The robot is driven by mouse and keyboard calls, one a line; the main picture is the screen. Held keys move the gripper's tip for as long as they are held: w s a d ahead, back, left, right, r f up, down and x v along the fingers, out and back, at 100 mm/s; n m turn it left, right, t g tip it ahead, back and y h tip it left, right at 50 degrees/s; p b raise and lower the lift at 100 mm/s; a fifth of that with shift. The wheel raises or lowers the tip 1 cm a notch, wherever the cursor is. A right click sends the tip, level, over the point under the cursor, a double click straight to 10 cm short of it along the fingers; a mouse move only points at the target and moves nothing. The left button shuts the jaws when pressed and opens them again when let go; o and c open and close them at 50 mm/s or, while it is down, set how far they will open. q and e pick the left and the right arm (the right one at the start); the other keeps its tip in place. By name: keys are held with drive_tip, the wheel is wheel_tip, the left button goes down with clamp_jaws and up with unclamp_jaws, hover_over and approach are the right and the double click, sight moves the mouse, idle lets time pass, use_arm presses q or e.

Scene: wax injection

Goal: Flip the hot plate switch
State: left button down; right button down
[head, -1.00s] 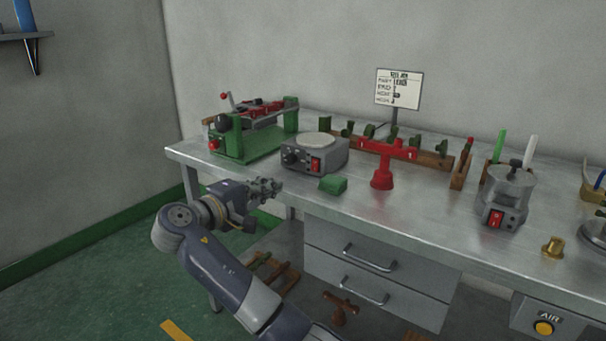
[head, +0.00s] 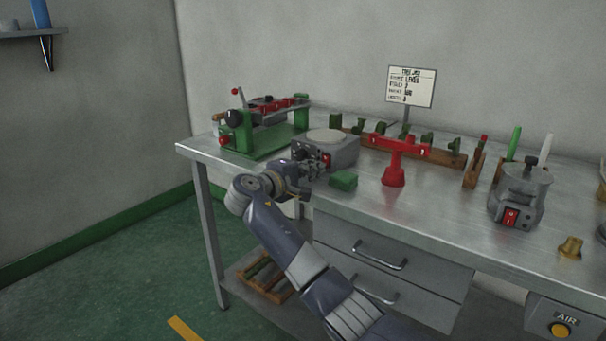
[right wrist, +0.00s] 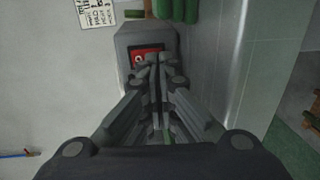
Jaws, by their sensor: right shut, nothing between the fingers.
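The hot plate (head: 339,150) is a grey box with a round pale top, standing on the bench. Its red switch (head: 326,160) is on the front face at the right. The switch also shows in the right wrist view (right wrist: 146,57), just past the fingertips, which hide part of it. My right gripper (head: 318,168) is shut and empty, with its tips close in front of the switch. I cannot tell if they touch it. The switch's position is not clear. My left gripper is in no view.
A green block (head: 343,180) lies just right of my gripper. A green machine (head: 262,128) stands at the left. A grey pot with a red switch (head: 520,192) is at the right. The bench's front edge (head: 400,220) runs below.

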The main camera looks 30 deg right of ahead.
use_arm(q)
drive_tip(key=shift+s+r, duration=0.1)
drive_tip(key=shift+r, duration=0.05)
use_arm(e)
drive_tip(key=shift+w+d, duration=0.1)
drive_tip(key=shift+d, duration=0.1)
drive_tip(key=shift+d+f, duration=0.15)
drive_tip(key=shift+w+d+h, duration=0.1)
drive_tip(key=shift+h, duration=0.3)
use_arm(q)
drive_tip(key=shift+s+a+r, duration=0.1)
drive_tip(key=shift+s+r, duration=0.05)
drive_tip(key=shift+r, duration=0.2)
